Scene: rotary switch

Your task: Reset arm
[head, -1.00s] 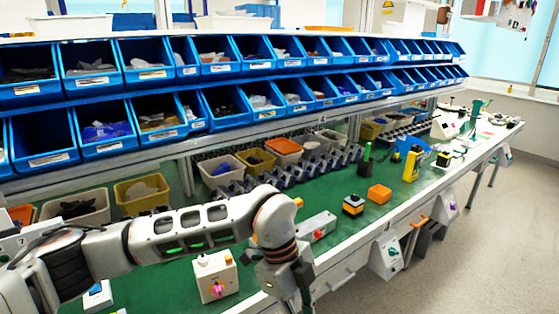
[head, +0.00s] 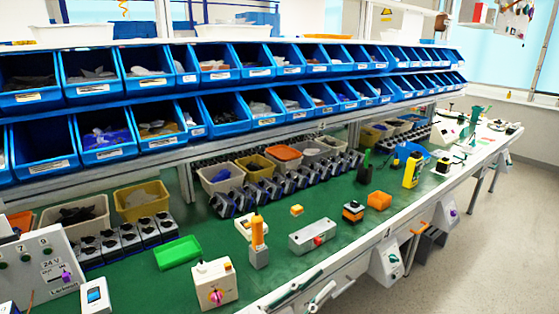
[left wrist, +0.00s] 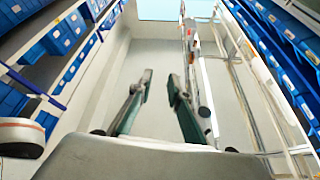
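A pale switch box (head: 212,278) with a pink-purple rotary knob (head: 216,297) stands on the green bench top near its front edge. My left gripper (head: 326,279) shows only by its fingers at the bottom of the head view, right of the switch box and by the bench's front edge. In the left wrist view the left gripper (left wrist: 159,84) has its two fingers apart, with nothing between them. The rest of the left arm is out of the head view. My right gripper is in neither view.
A grey box with a red button (head: 312,237), an orange-handled tool (head: 258,242) and a green tray (head: 178,252) stand on the bench. A grey panel (head: 42,265) stands at the left. Blue bins (head: 105,135) line the shelves behind. Floor at right is clear.

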